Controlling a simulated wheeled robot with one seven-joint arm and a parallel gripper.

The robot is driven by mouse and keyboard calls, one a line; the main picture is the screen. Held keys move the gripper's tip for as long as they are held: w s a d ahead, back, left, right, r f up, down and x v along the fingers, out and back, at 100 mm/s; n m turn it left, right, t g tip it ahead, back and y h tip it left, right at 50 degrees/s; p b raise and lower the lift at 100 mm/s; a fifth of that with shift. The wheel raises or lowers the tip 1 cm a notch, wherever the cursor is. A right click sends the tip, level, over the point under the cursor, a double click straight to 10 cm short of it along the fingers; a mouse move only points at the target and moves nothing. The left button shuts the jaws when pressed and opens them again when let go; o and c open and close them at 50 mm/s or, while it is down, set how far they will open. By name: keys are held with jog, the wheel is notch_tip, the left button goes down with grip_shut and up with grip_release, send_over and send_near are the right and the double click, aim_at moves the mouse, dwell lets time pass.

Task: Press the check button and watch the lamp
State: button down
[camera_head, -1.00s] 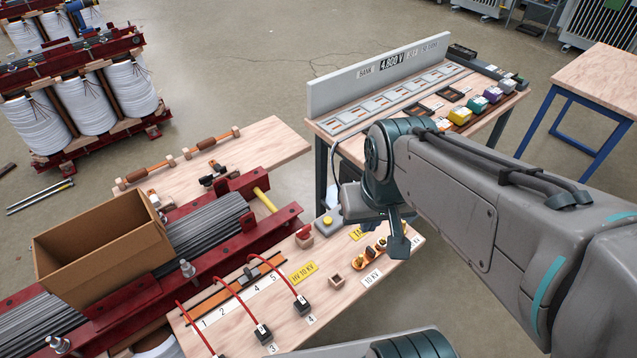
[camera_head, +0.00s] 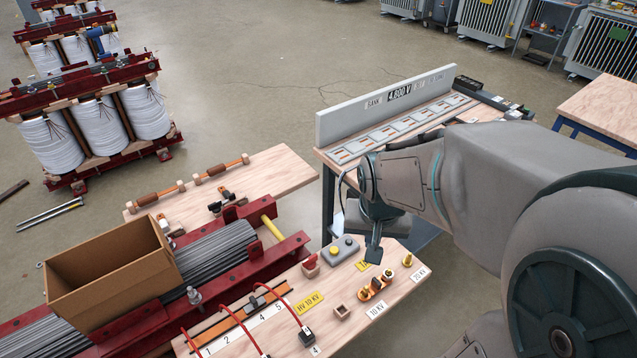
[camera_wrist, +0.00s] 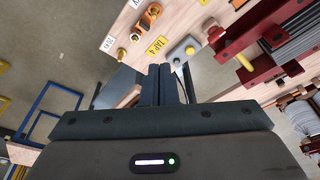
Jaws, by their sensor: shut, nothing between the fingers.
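A grey button box (camera_head: 346,254) lies on the wooden bench top, with a yellow button (camera_head: 334,250) on its left and a small grey, unlit-looking dome (camera_head: 349,241) on its right; I cannot tell whether this dome is the lamp. The box also shows in the wrist view (camera_wrist: 178,55), ahead and right of the fingers, with the yellow button (camera_wrist: 190,50) on top. My gripper (camera_head: 373,257) is shut and empty, pointing down just right of the box and apart from the button in the picture. In the wrist view the shut fingers (camera_wrist: 160,84) stand side by side.
A red clamp block (camera_head: 310,268) stands left of the box. Red leads (camera_head: 288,309), a cardboard box (camera_head: 110,285) and a red-framed core are further left. The bank panel (camera_head: 390,100) stands behind.

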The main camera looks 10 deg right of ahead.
jog(key=w+f+m+p, duration=0.2)
jog(key=w+f+m, duration=0.1)
jog(key=w+f, duration=0.2)
jog(key=m+t+y+p, duration=0.5)
jog(key=m+y, duration=0.2)
jog(key=m, duration=0.6)
send_over(337, 252)
notch_tip(337, 252, down, 9)
jog(key=shift+r, duration=0.2)
jog(key=shift+d, duration=0.1)
notch_tip(337, 252, down, 9)
jog(key=b, duration=0.7)
dwell(0.9)
jog(key=shift+f+b, duration=0.35)
